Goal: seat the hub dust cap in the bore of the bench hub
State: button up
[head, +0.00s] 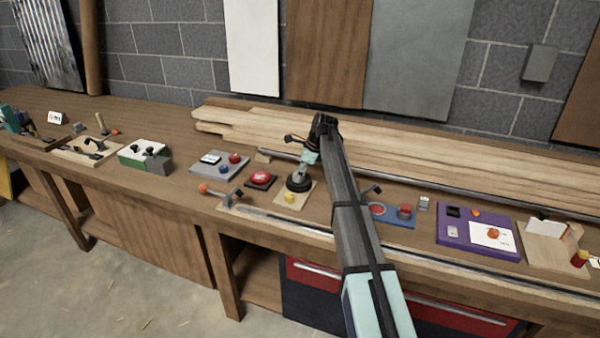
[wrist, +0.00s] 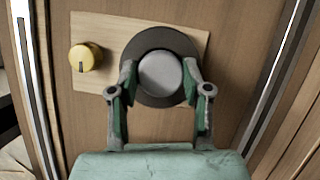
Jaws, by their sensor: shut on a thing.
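The bench hub (head: 298,184) is a dark round ring on a pale wooden board (head: 303,201), left of my arm in the head view. In the wrist view the hub (wrist: 147,38) surrounds a smooth grey round dust cap (wrist: 160,75). My gripper (wrist: 159,72) is shut on the cap, one finger at each side. The cap overlaps the ring's middle, a little right of centre. I cannot tell how deep it sits in the bore.
A yellow knob (wrist: 86,57) shares the hub's board. A red button box (head: 261,180) and a lever (head: 222,193) are left of it. A blue panel (head: 393,215) is to the right. Long planks (head: 420,165) lie along the back.

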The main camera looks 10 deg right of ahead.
jog(key=shift+s+f, duration=0.2)
jog(key=shift+f, duration=0.45)
jog(key=o, duration=1.2)
jog(key=shift+f, duration=0.15)
jog(key=shift+c, duration=0.2)
jog(key=shift+f, duration=0.1)
jog(key=shift+w+d+r, duration=0.1)
jog(key=shift+w+r, duration=0.05)
jog(key=shift+r, duration=0.1)
jog(key=shift+r, duration=0.25)
jog(key=b+v, duration=0.2)
jog(key=v, duration=1)
jog(key=shift+r, duration=0.35)
